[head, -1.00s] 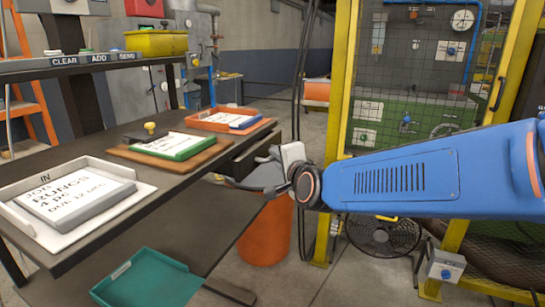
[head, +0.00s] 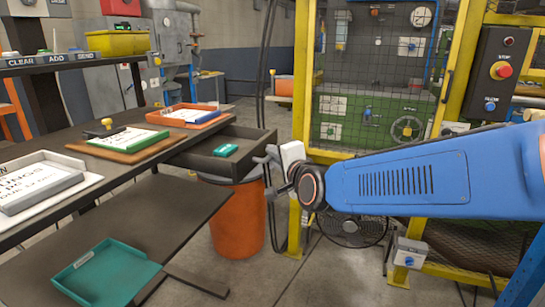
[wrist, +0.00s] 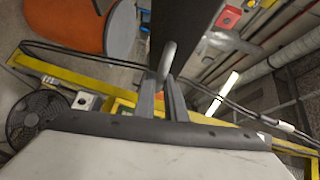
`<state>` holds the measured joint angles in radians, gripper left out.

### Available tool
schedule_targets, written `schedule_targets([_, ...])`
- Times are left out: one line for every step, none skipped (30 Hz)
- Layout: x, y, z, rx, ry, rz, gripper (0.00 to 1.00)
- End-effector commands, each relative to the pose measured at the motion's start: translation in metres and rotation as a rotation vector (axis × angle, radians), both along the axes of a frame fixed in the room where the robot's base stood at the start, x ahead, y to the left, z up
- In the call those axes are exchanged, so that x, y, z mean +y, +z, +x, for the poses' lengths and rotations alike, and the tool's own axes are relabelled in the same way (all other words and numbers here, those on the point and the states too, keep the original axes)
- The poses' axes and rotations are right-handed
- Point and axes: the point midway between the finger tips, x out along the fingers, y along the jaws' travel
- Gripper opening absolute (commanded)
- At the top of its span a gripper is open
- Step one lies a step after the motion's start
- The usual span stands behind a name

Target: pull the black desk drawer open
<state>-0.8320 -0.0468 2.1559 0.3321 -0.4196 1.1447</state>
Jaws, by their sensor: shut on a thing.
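The black desk drawer (head: 219,151) stands pulled out from under the desk top in the head view, its inside showing. A small green box (head: 226,151) lies in it. My gripper (head: 266,161) is at the drawer's front, at the right end of the drawer. In the wrist view my gripper's fingers (wrist: 170,103) are closed around the grey drawer handle (wrist: 167,62), with the dark drawer front (wrist: 186,22) just beyond. In the head view the handle is mostly hidden by my gripper.
An orange bin (head: 237,218) stands on the floor below the drawer. A yellow-framed mesh guard (head: 375,85) and a floor fan (head: 351,229) stand behind my arm. Trays and boards lie on the desk top (head: 120,167). A teal tray (head: 105,272) lies on the lower shelf.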

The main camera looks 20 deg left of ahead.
Motion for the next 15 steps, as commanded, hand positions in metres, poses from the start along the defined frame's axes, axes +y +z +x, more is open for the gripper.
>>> schedule_targets([0.0000, -0.0011, -0.0004, 0.002, 0.001, -0.001, 0.00])
schedule_targets([0.0001, -0.0012, -0.0003, 0.002, 0.001, -0.001, 0.00])
schedule_targets([0.0001, -0.0011, -0.0003, 0.002, 0.001, -0.001, 0.00])
schedule_targets([0.0001, -0.0011, -0.0003, 0.002, 0.001, -0.001, 0.00])
schedule_targets([0.0001, -0.0012, -0.0003, 0.002, 0.001, -0.001, 0.00])
schedule_targets([0.0001, -0.0012, -0.0003, 0.002, 0.001, -0.001, 0.00])
schedule_targets([0.0001, -0.0012, -0.0003, 0.002, 0.001, -0.001, 0.15])
schedule_targets([0.0001, -0.0012, -0.0002, 0.002, 0.001, -0.001, 0.23])
schedule_targets([0.0001, -0.0011, -0.0002, 0.002, 0.001, -0.001, 0.30])
schedule_targets([0.0002, -0.0010, -0.0002, 0.002, 0.001, -0.001, 0.30])
schedule_targets([0.0001, -0.0009, -0.0001, 0.002, 0.001, -0.001, 0.30])
schedule_targets([0.0001, -0.0008, -0.0001, 0.002, 0.001, -0.001, 0.30])
schedule_targets([0.0002, -0.0007, -0.0001, 0.001, 0.000, -0.001, 0.30])
schedule_targets([0.0002, -0.0007, -0.0001, 0.001, 0.000, -0.001, 0.30])
schedule_targets([0.0001, -0.0006, -0.0001, 0.001, 0.000, -0.001, 0.30])
